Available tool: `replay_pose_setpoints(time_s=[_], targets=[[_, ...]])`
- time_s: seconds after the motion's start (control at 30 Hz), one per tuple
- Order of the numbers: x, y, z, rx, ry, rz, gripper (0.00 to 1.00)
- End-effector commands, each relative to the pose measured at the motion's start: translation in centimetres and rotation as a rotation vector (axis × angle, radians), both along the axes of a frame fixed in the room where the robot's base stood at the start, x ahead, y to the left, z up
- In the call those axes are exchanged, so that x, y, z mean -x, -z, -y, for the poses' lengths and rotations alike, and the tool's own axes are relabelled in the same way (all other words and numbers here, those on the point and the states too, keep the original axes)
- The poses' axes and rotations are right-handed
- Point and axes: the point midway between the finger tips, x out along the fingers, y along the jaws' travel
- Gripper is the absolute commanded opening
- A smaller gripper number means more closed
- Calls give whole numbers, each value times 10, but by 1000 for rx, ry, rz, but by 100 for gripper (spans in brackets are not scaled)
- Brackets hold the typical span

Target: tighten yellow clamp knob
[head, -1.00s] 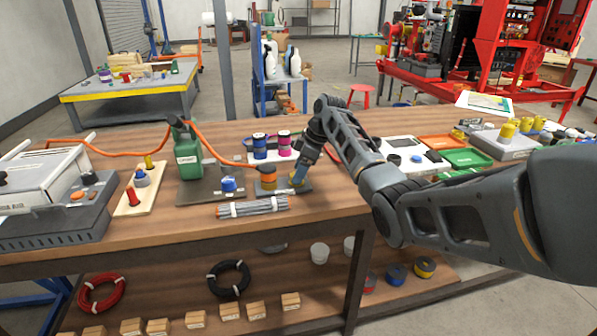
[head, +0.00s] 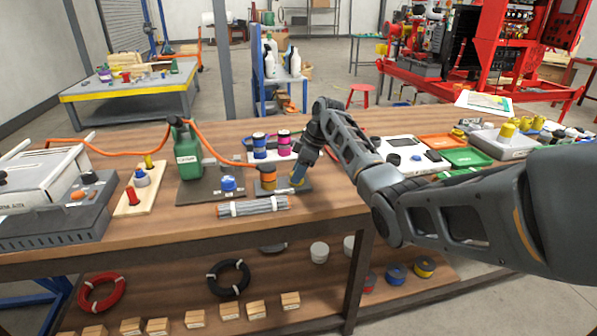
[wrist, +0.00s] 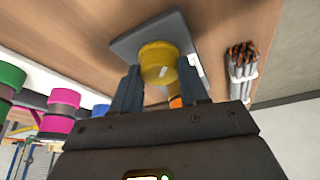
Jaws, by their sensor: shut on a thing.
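The yellow clamp knob (wrist: 157,52) is a round knob on a grey base plate (wrist: 123,48), seen in the wrist view. My gripper (wrist: 158,66) has one finger on each side of the knob and is shut on it. In the head view my gripper (head: 298,180) points down at the right part of the same plate, and the knob is mostly hidden there. An orange cylinder (head: 268,180) stands on the plate just left of my gripper.
A bundle of grey rods (head: 252,207) lies in front of the plate, close to my gripper. Blue (head: 259,146) and pink (head: 284,144) cylinders stand behind it. Green (head: 467,158) and orange trays lie right.

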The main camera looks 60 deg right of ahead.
Motion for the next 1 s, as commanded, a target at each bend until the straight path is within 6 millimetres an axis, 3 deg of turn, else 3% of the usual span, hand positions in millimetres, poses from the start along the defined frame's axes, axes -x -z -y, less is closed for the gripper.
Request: replay_pose_setpoints(time_s=[0.47, 1.0], targets=[[0, -4, -2, 0, 132, 1, 13], [-1, -4, -5, 1, 621, 1, 13]])
